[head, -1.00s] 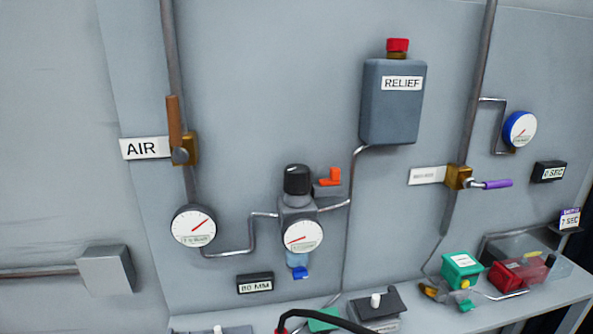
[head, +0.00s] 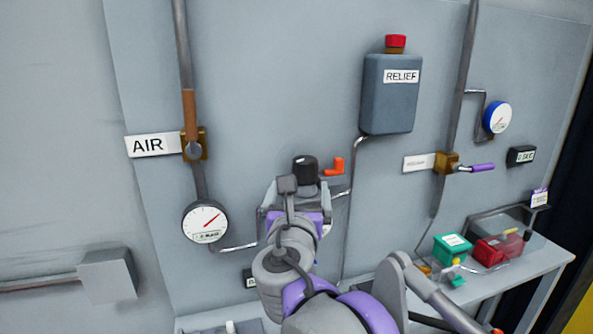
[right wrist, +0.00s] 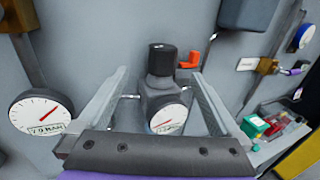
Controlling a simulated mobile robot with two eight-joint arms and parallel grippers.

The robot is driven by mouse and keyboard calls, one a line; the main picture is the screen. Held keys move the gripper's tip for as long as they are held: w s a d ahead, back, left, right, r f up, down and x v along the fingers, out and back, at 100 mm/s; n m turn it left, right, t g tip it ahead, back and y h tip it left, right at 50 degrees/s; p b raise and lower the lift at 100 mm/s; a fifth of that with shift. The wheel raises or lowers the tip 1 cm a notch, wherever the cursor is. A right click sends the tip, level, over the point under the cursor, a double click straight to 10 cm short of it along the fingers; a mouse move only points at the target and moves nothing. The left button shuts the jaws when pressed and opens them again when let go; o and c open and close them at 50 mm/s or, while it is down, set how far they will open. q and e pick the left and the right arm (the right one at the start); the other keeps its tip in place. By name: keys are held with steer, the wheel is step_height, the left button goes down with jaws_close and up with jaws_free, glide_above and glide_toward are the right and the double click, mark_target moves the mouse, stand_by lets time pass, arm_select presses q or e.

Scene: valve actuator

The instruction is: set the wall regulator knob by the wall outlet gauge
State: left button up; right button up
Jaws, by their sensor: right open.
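The wall regulator's black knob (head: 305,169) points up on the wall panel; it also shows in the right wrist view (right wrist: 161,59). The white outlet gauge (right wrist: 168,120) sits on the regulator's front, its red needle visible but its reading too small to tell. My arm hides this gauge in the head view. My right gripper (head: 297,192) is in front of the regulator. In the right wrist view its two fingers (right wrist: 159,76) are spread, one on each side of the regulator, empty, with the knob between and beyond the tips. My left gripper is out of view.
An inlet gauge (head: 205,222) hangs left of the regulator, below the AIR valve (head: 192,145). An orange lever (head: 334,166) is close right of the knob. The RELIEF box (head: 390,95) is above right. A shelf (head: 500,283) carries green and red items.

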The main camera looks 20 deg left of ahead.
mark_target(303, 169)
steer(key=x, duration=0.7)
steer(key=p+x, duration=0.1)
steer(key=x, duration=0.2)
steer(key=shift+w+d, duration=0.2)
steer(key=shift+w, duration=0.15)
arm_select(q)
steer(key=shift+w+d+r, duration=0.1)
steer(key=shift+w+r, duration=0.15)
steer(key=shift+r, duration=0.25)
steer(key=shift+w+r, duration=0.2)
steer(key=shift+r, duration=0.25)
arm_select(e)
steer(key=c, duration=1.3)
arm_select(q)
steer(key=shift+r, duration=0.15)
arm_select(e)
steer(key=shift+a+h, duration=0.1)
steer(key=shift+h, duration=0.2)
